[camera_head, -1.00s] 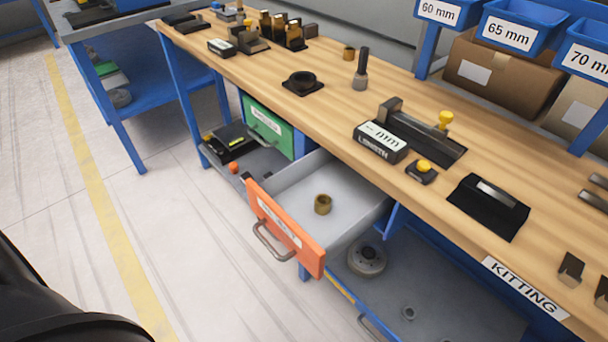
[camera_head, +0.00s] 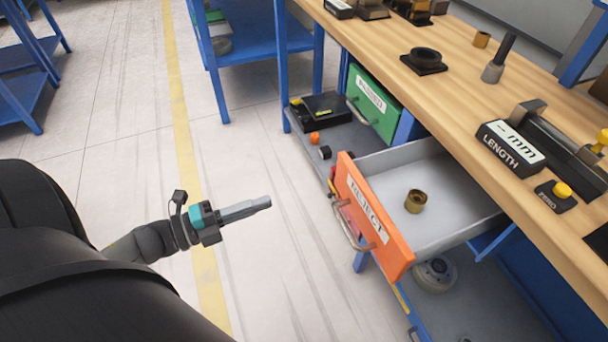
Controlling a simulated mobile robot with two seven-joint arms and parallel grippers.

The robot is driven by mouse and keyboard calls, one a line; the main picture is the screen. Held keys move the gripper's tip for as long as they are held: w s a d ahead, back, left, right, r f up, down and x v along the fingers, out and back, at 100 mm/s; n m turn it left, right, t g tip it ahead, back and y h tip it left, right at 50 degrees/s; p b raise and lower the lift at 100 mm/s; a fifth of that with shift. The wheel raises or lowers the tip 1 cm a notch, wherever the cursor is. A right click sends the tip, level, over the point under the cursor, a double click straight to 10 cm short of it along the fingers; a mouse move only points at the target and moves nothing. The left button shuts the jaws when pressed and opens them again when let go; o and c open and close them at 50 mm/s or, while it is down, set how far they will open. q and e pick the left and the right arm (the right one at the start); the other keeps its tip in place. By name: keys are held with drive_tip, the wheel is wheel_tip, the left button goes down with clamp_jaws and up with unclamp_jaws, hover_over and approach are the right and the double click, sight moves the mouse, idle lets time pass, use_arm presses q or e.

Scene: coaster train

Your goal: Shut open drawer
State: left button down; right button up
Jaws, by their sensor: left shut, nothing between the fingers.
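The open drawer (camera_head: 463,190) sticks out from under the wooden workbench. It has an orange front (camera_head: 366,215) labelled REJECT and a grey metal handle (camera_head: 347,229). A brass-coloured ring (camera_head: 415,201) lies inside the drawer. My left gripper (camera_head: 268,203) is shut and empty. It is over the floor, left of the drawer front and apart from the handle, with its fingers pointing right towards it. My right gripper is not in view.
A shut green drawer (camera_head: 370,104) is beyond the orange one. The workbench top (camera_head: 455,85) carries a length gauge (camera_head: 510,148) and other parts. A lower shelf (camera_head: 350,140) holds a black box. Floor left of the drawer is clear.

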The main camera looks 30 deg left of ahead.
use_arm(q)
drive_tip(key=r+m+h, duration=0.1)
drive_tip(key=b, duration=0.3)
approach(340, 178)
drive_tip(key=shift+m, duration=0.4)
drive_tip(key=x, duration=0.5)
drive_tip(key=shift+w, duration=0.15)
drive_tip(key=shift+x, duration=0.85)
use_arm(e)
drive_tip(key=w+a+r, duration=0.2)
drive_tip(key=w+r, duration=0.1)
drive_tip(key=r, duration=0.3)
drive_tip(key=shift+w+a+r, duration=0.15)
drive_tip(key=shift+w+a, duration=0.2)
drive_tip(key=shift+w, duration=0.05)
use_arm(q)
drive_tip(key=shift+r, duration=0.1)
